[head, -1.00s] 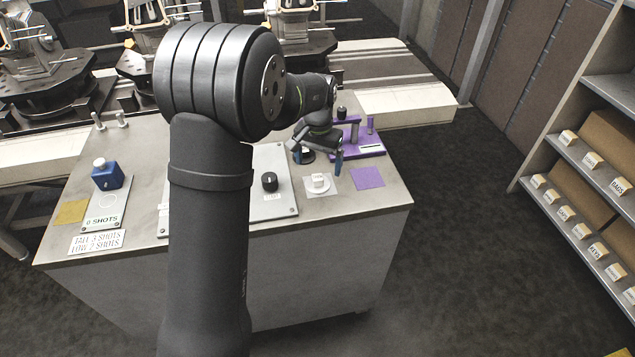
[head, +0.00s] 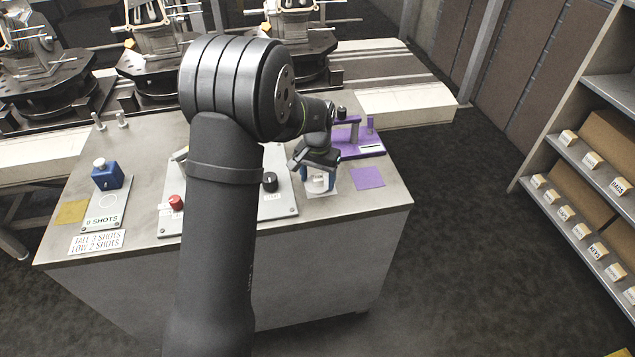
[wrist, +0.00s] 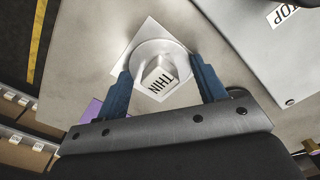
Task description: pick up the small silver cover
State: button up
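A small pale, silvery round cover (wrist: 149,51) carries a white block on top with the label THIN. It lies on a light square (wrist: 148,27) on the table. In the head view the cover (head: 318,185) is near the table's front right, partly hidden by my gripper (head: 319,177). In the wrist view my gripper (wrist: 160,68) is open, with one blue finger on each side of the block. The fingertips are near the cover's edges. I cannot tell whether they touch it.
A purple fixture (head: 358,143) stands behind, and a purple square (head: 367,177) lies to the right. A grey control panel (head: 281,205) with a black knob (head: 269,182) and a red button (head: 176,202) is to the left. A blue block (head: 107,177) stands at the far left.

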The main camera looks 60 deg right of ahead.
jog(key=shift+c, duration=1.4)
